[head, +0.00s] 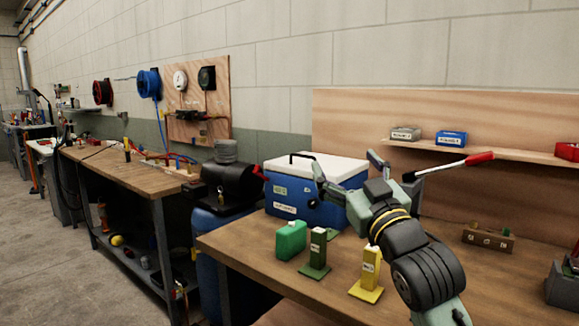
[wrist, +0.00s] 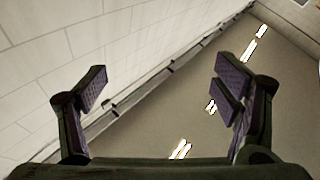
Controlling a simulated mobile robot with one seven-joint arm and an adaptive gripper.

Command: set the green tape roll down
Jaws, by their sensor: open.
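My gripper (head: 346,175) is raised above the workbench, in front of the blue cooler in the head view. Its fingers are spread wide. In the wrist view my gripper (wrist: 162,88) is open, with nothing between the fingers, and points up toward the wall and ceiling. I cannot pick out a green tape roll for certain. A green, jug-like object (head: 291,240) stands on the bench, left of a green stand (head: 316,252) with a white label. The gripper is above and apart from both.
A yellow stand (head: 368,276) is right of the green one. The blue cooler (head: 295,187) with a white lid stands behind. A shelf (head: 500,152) on the back board holds small bins and a red-handled tool (head: 478,159). A wooden block (head: 488,237) sits at the right.

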